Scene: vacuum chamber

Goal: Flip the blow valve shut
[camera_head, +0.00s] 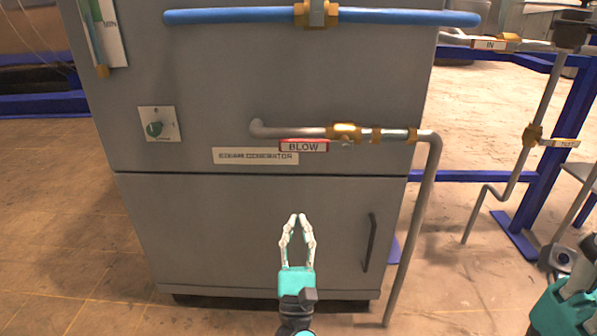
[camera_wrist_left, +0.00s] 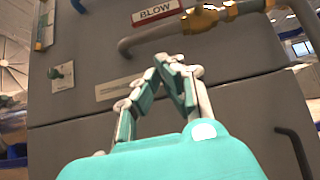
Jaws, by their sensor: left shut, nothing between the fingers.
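The blow valve (camera_head: 345,132) is a brass body on a grey horizontal pipe across the cabinet front, just right of the red-edged BLOW label (camera_head: 304,146). In the left wrist view the brass valve (camera_wrist_left: 203,18) is at the top, right of the label (camera_wrist_left: 157,11).
The grey pipe (camera_head: 420,200) bends down to the floor right of the cabinet (camera_head: 220,225). A dark door handle (camera_head: 369,243) is right of my left gripper. A green knob (camera_head: 155,129) sits at left. A blue pipe (camera_head: 230,16) runs above. Blue frames stand at right.

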